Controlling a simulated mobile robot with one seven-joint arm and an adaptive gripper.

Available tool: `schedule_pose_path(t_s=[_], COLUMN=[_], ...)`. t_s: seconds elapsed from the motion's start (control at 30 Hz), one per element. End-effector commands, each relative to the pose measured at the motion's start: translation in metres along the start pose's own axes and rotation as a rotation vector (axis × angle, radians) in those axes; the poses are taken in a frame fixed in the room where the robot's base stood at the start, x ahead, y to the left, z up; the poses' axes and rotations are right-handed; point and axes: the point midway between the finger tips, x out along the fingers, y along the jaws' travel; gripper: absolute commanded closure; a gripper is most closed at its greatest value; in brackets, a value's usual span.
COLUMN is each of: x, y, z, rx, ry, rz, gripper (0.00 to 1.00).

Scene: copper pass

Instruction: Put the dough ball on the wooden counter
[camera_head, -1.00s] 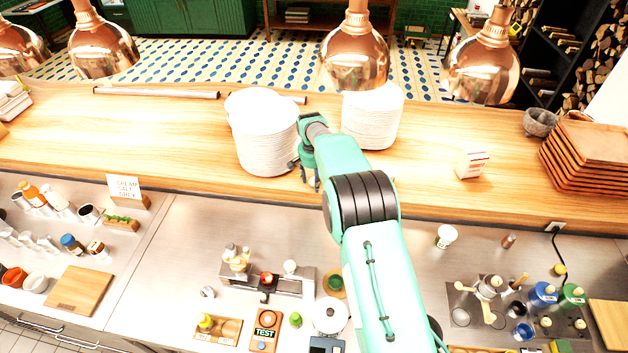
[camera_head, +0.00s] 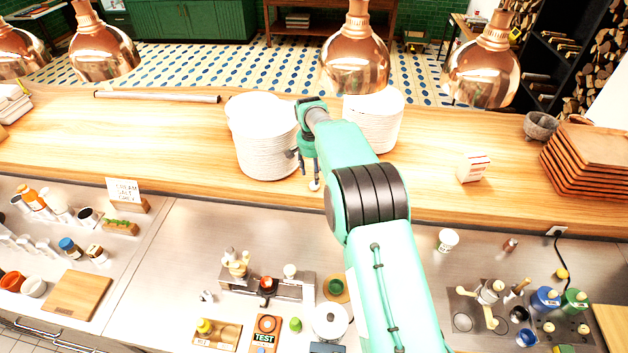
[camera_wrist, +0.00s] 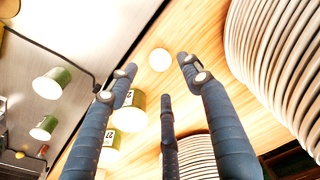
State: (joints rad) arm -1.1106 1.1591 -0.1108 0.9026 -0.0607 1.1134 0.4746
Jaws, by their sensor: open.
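The dough ball (camera_wrist: 160,60) is a small, pale round thing resting on the wooden counter (camera_wrist: 205,28). In the head view the dough ball (camera_head: 314,185) shows as a small white spot near the counter's front edge, just below my fingertips. My gripper (camera_head: 304,168) is over the counter (camera_head: 420,150), between two plate stacks. In the wrist view my gripper (camera_wrist: 158,70) has its fingers spread apart with nothing between them. The ball shows just beyond the fingertips, apart from them.
Tall white plate stacks stand close by, at the left (camera_head: 268,145) and the right (camera_head: 373,120) of my gripper. A small white card box (camera_head: 473,167) and wooden trays (camera_head: 585,155) are further right. Copper lamps (camera_head: 355,55) hang above the counter.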

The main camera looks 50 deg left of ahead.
Motion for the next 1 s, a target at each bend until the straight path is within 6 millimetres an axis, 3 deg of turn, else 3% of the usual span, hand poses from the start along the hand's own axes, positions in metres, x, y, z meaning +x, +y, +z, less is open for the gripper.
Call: schedule_pose_path(t_s=[0.33, 1.0], x=[-0.043, -0.05], y=[0.0, 0.0], z=[0.0, 0.0], rx=[0.0, 0.0], ry=[0.0, -0.001], rz=[0.0, 0.0], gripper=[0.51, 0.51])
